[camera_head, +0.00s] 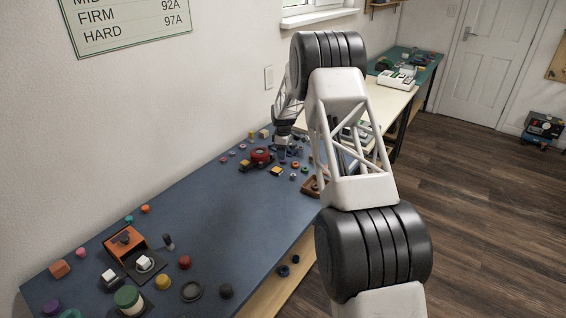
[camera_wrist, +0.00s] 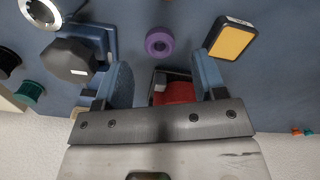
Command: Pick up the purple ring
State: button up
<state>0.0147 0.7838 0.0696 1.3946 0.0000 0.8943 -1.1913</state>
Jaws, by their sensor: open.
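The purple ring (camera_wrist: 159,43) lies on the blue-grey bench top in the wrist view, flat, with a dark hole in its middle. My gripper (camera_wrist: 160,75) shows at the bottom of the wrist view, its two blue fingers apart. The ring sits beyond the fingertips, about midway between them, and is not held. In the head view my gripper (camera_head: 281,152) is small and hangs over the far part of the bench; I cannot make out the ring there.
In the wrist view a yellow-topped block (camera_wrist: 232,40) lies right of the ring. A dark knob-like part (camera_wrist: 70,60) stands left, near the left finger. A red object (camera_wrist: 172,92) shows between the fingers. The bench (camera_head: 215,205) has clear room in its middle.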

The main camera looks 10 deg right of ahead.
jog(key=shift+f, duration=2)
jog(key=c, duration=1)
jog(key=shift+r, duration=0.15)
jog(key=shift+r, duration=1.3)
jog(key=shift+s+r, duration=0.1)
jog(key=shift+r, duration=0.3)
jog(key=s, duration=1)
jog(key=s+r, duration=0.1)
jog(key=s, duration=0.4)
jog(key=shift+s+a+r, duration=0.1)
jog(key=shift+s, duration=0.25)
